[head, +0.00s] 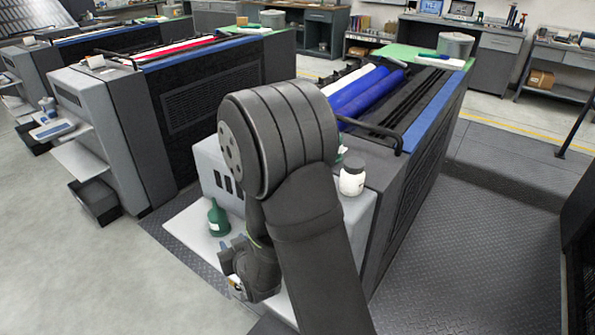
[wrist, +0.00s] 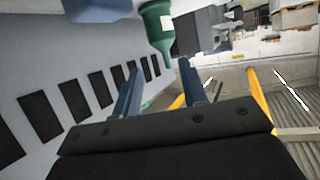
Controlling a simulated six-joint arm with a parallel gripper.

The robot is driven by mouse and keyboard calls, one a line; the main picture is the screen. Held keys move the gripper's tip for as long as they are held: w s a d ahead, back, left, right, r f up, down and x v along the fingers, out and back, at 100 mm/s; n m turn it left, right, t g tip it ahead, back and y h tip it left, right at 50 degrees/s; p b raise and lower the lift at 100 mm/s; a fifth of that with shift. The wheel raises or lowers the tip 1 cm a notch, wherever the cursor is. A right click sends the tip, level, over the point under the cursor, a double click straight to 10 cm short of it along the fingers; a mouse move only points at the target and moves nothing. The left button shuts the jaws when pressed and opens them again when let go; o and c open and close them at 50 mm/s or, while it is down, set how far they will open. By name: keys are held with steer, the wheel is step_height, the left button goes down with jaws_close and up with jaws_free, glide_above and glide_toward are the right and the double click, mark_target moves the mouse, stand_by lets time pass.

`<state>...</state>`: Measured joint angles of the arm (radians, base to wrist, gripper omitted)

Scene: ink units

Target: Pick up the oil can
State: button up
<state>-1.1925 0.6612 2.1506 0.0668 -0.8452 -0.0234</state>
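The oil can, a green bottle-like can (head: 218,220) with a narrow neck and a pale label, stands upright on the light shelf (head: 185,226) at the front of the press. It also shows at the top of the wrist view (wrist: 156,22), neck pointing down in the picture. My gripper (wrist: 158,65) is open, its two blue-grey fingers apart with nothing held. The can's neck appears just beyond the fingertips; I see no contact. In the head view my gripper (head: 232,262) is just below and right of the can, its fingers hard to make out.
A white jar with a dark lid (head: 352,181) stands on the press right of my arm, with a partly hidden green and white item behind it. Blue rollers (head: 362,92) lie on top. The press front with dark slots (wrist: 73,98) is close on the left in the wrist view.

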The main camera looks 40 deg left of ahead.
steer(key=n+g+h, duration=0.3)
steer(key=g+h, duration=0.2)
steer(key=h, duration=0.3)
glide_toward(214, 199)
steer(key=shift+y, duration=0.3)
steer(key=x, duration=1)
steer(key=shift+d+f, duration=0.1)
steer(key=shift+f, duration=0.3)
steer(key=shift+c, duration=0.2)
jaws_close()
steer(key=shift+w+r, duration=0.1)
stand_by(0.7)
